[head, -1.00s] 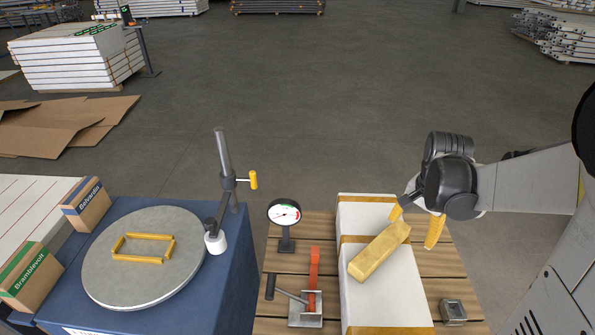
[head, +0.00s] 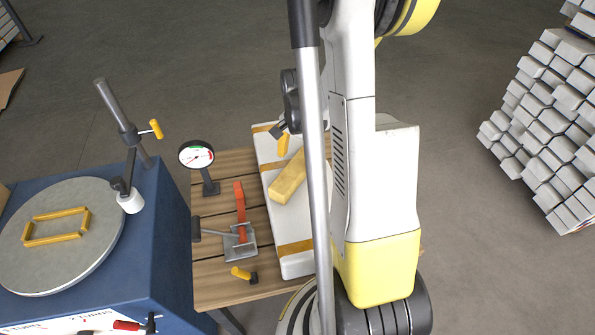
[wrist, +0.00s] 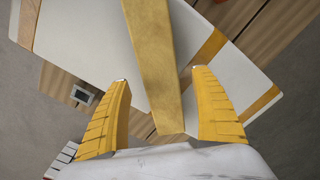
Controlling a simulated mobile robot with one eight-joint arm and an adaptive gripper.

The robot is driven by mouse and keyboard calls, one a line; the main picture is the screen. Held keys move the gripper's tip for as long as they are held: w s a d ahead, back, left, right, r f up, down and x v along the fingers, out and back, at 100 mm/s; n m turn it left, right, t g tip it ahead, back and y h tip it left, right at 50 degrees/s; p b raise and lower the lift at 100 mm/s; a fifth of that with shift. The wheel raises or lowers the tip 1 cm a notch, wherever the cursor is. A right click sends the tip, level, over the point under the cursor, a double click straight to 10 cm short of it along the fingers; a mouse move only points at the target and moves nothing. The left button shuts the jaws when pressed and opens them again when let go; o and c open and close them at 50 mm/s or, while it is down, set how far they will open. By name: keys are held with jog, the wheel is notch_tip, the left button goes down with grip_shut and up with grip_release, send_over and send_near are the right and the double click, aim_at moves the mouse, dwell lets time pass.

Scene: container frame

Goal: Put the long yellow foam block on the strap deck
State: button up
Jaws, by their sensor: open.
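The long yellow foam block (head: 288,178) lies slantwise on top of a white slab with tan bands (head: 290,222). The slab rests on a slatted wooden deck (head: 222,283), which has an orange strap (head: 240,200) with a metal ratchet fitting (head: 238,242) on its left part. My gripper (head: 282,147) is by the far end of the block, partly hidden behind my arm. In the wrist view my gripper (wrist: 160,78) is open, with one yellow finger on each side of the foam block (wrist: 152,60). I cannot tell whether either finger touches it.
A dial gauge (head: 196,156) stands at the deck's far left. To the left is a blue bench (head: 163,225) with a round grey plate (head: 95,250), a yellow frame (head: 57,227) on it and a post stand (head: 122,125). White bars (head: 550,120) are stacked at right.

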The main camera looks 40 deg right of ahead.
aim_at(298, 164)
notch_tip(298, 164, down, 4)
jog(key=shift+b, duration=0.8)
jog(key=shift+r, duration=0.1)
jog(key=c, duration=1.1)
jog(key=shift+r, duration=0.15)
